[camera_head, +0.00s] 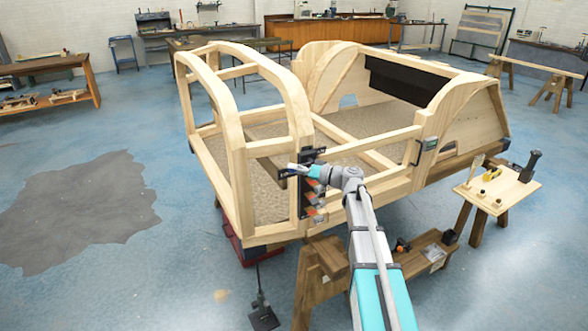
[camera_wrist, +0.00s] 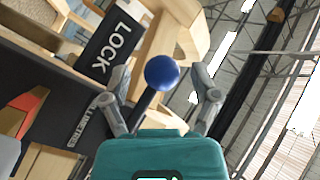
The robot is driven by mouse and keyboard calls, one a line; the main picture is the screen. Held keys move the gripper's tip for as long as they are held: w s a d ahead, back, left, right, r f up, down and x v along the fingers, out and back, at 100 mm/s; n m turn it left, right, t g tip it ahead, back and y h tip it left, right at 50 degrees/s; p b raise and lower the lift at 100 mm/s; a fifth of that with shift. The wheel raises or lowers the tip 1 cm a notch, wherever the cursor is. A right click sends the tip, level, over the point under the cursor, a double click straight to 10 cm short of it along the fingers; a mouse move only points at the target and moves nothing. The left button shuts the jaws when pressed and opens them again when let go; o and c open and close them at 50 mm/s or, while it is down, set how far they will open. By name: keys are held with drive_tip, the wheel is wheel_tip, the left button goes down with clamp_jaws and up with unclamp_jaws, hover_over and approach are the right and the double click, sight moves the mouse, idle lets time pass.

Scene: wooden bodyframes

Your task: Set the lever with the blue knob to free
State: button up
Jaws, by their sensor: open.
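The blue knob (camera_wrist: 162,73) is a round ball on the end of a dark lever (camera_wrist: 146,106) in the wrist view. A black plate (camera_wrist: 113,44) marked LOCK lies beside it at upper left; no FREE marking is readable. My gripper (camera_wrist: 160,84) is open, with one finger on each side of the knob and visible gaps between. In the head view my gripper (camera_head: 297,170) is at the black panel (camera_head: 307,205) on the frame's front post. The knob cannot be made out there.
The wooden bodyframe (camera_head: 237,135) fills the middle of the head view. A low wooden bench (camera_head: 425,257) stands beside my arm, and a small tool table (camera_head: 520,190) is at right. Open blue floor lies at left. An orange part (camera_wrist: 32,103) shows beside the panel in the wrist view.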

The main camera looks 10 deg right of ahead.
drive_tip(key=shift+w+a, duration=0.25)
drive_tip(key=shift+a, duration=0.2)
clamp_jaws()
drive_tip(key=shift+d, duration=0.1)
